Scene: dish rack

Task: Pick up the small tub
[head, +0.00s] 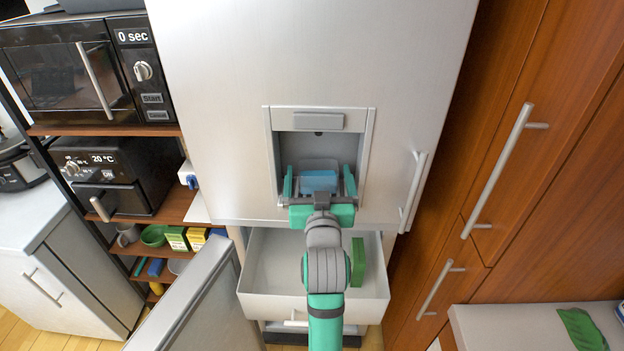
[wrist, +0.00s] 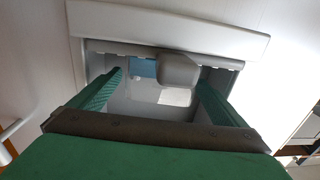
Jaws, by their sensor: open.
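The small tub (head: 318,181) looks light blue with a pale upper part and stands in the recess of the fridge door. In the wrist view, a blue patch that seems to be part of the tub (wrist: 143,68) shows between the fingers, partly hidden by a grey block. My gripper (head: 319,176) is open at the recess, one finger to each side of the tub. In the wrist view, both green fingers of my gripper (wrist: 160,82) are spread and reach into the recess. I cannot tell whether either finger touches the tub.
The recess walls (head: 368,150) stand close around the fingers. Below, an open drawer (head: 270,262) holds a green box (head: 358,262). A shelf with a microwave (head: 75,70) is at left; wooden cupboards with a long handle (head: 497,170) are at right.

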